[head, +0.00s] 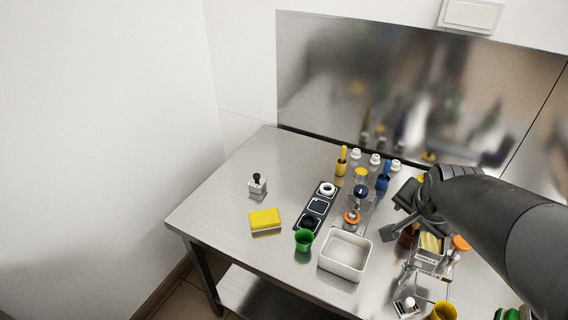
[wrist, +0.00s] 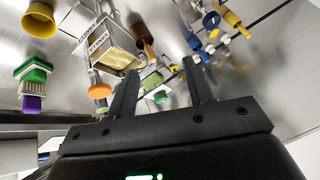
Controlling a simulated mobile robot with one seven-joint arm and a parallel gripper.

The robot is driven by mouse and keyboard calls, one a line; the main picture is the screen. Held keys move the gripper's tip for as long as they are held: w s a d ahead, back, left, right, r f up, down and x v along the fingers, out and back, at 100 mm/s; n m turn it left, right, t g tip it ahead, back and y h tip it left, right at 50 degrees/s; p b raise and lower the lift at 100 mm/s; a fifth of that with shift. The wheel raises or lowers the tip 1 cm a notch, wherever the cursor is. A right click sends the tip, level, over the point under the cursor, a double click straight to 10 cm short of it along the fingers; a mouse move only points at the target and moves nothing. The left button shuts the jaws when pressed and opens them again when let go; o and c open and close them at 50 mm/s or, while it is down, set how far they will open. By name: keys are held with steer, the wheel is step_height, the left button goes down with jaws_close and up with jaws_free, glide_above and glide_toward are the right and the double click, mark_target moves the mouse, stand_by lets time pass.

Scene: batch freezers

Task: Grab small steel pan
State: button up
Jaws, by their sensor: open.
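No pan stands out clearly as the small steel one. A pale, open rectangular pan (head: 340,271) sits upright and empty at the table's front middle in the head view; I cannot tell whether it is steel. A shiny metal-edged box with a cream-yellow face (head: 431,244) stands to its right, partly under my arm. That box also shows in the wrist view (wrist: 116,52), beyond the left finger. My gripper (wrist: 160,68) is open with nothing held between its fingers. In the head view it hangs above the table, right of the pale pan, apart from it.
The steel table (head: 215,205) is clear at its left. A yellow sponge (head: 265,219), a green cup (head: 304,240) and a black panel (head: 317,208) stand left of the pan. Several bottles and brushes crowd the back. A yellow cup (head: 444,311) stands at the front right.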

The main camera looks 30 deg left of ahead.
steer(key=w+a+f+m+y, duration=0.2)
steer(key=w+a+f, duration=0.3)
steer(key=a, duration=0.4)
steer(key=m+y, duration=0.8)
steer(key=m, duration=0.9)
glide_toward(258, 178)
steer(key=shift+s+d+f, duration=0.2)
steer(key=shift+s+f, duration=0.05)
steer(key=shift+f, duration=0.15)
steer(key=shift+w+a+m+t, duration=0.2)
steer(key=shift+a+m+t, duration=0.25)
steer(key=shift+m, duration=0.15)
steer(key=x, duration=1)
steer(key=shift+w+a, duration=0.2)
steer(key=shift+a, duration=0.15)
steer(key=shift+c, duration=0.3)
jaws_close()
